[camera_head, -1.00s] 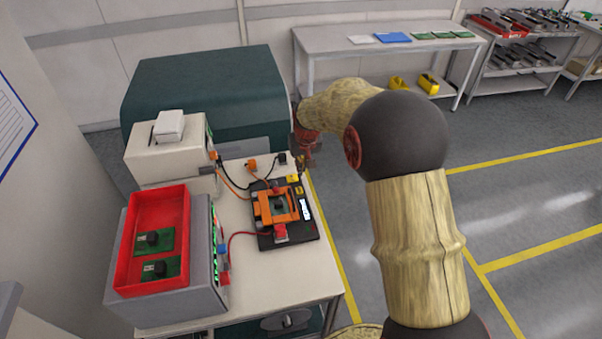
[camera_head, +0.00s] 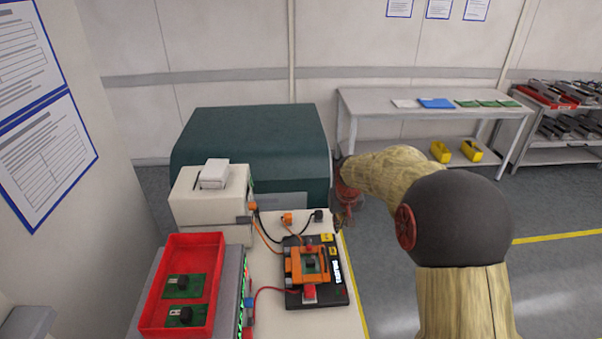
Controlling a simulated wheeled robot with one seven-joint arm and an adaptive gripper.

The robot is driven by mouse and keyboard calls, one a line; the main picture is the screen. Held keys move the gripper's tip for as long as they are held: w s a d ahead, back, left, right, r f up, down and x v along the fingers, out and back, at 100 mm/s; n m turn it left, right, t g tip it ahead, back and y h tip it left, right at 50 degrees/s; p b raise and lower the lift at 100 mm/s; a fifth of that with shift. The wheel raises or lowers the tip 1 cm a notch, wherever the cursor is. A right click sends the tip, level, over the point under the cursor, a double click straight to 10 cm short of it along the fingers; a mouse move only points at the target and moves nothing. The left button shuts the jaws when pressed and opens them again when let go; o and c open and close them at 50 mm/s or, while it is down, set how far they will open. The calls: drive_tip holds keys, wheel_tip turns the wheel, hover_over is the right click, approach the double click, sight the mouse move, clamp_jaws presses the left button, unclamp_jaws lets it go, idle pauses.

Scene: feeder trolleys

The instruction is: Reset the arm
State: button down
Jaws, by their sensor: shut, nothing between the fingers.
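My arm (camera_head: 462,225), wood-patterned with dark joints, reaches in from the lower right of the head view. Its elbow is bent and its far end points toward the back right corner of the white bench. My gripper (camera_head: 343,217) hangs below the red wrist (camera_head: 348,182), beside the bench's right edge. It is small and dark here, and it is shut and empty. The nearest thing on the bench is a black test fixture (camera_head: 318,294) with an orange frame and a green board in it, in front and to the left of the gripper.
A red tray (camera_head: 190,240) with two green boards sits on a grey unit at the left. A white device (camera_head: 210,202) and a dark green cabinet (camera_head: 250,150) stand behind. A grey table (camera_head: 375,101) and a shelf trolley (camera_head: 560,112) stand farther back. Floor right of the bench is open.

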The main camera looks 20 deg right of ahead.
drive_tip(key=s+a+f+g, duration=0.1)
drive_tip(key=s+a+g, duration=0.1)
drive_tip(key=s, duration=0.7)
drive_tip(key=s+a+r+t, duration=0.1)
drive_tip(key=s+a+r, duration=0.2)
drive_tip(key=s+r, duration=0.2)
drive_tip(key=s+a+r+n+t+b, duration=0.1)
drive_tip(key=s+a+r, duration=0.3)
drive_tip(key=s, duration=0.8)
drive_tip(key=s+a+r+n+t+b, duration=0.1)
drive_tip(key=s+a+r+t, duration=0.1)
drive_tip(key=s+r, duration=0.4)
drive_tip(key=shift+s+a+r+y, duration=0.15)
drive_tip(key=shift+s+a+y, duration=0.15)
drive_tip(key=shift+s+a, duration=0.7)
drive_tip(key=shift+s+d, duration=0.1)
drive_tip(key=shift+d, duration=0.1)
